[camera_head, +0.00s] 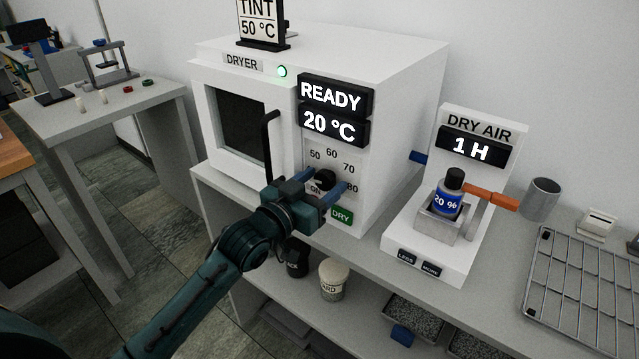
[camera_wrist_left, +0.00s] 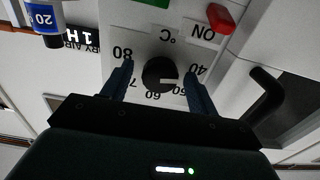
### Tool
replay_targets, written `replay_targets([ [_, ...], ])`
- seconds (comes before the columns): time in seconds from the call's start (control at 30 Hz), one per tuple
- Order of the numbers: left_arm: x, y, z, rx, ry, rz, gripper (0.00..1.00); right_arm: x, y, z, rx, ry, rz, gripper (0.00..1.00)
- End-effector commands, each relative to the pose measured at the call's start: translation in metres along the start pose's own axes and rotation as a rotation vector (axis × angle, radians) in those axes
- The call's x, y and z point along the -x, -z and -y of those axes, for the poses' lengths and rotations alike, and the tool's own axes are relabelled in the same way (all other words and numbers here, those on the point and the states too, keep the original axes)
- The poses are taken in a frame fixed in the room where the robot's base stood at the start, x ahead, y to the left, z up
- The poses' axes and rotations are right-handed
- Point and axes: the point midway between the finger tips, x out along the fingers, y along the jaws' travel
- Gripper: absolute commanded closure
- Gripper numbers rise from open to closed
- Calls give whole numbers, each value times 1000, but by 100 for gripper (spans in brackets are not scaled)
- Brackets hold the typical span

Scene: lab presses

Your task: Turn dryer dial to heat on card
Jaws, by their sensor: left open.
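The white dryer (camera_head: 415,90) stands on a bench, with displays reading READY (camera_head: 337,95) and 20 °C (camera_head: 333,126). A card (camera_head: 260,22) on top reads TINT 50 °C. The black dial (camera_head: 325,178) sits on a panel marked 50 to 80, partly behind my gripper. In the left wrist view the dial (camera_wrist_left: 160,75) appears upside down; its pale line lies on the right side, toward the 40 and 50 marks, exact setting unclear. My left gripper (camera_head: 327,181) is open, its blue fingers on either side of the dial; contact cannot be told. My right gripper is out of view.
A red ON switch (camera_wrist_left: 220,18) and green DRY button (camera_head: 342,216) are close to the dial. The black door handle (camera_head: 268,145) stands out beside my gripper. A DRY AIR stand (camera_head: 440,235) with a blue bottle (camera_head: 450,197) is to the right.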

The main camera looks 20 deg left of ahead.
Motion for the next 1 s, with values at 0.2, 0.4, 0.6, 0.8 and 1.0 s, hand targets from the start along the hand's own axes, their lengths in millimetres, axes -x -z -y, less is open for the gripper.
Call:
replay_targets([
  [0.2, 0, 0, 0, 0, 0, 0, 57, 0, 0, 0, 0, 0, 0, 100],
  [0.4, 0, 0, 0, 1, 0, 0, 74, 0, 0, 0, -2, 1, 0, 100],
  [0.6, 0, 0, 0, 0, 0, 0, 85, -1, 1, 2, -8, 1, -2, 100],
  [0.8, 0, 1, 0, -28, 0, 1, 85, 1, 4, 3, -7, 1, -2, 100],
  [1.0, 0, 2, 0, -122, 0, 3, 85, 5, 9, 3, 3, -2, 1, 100],
])
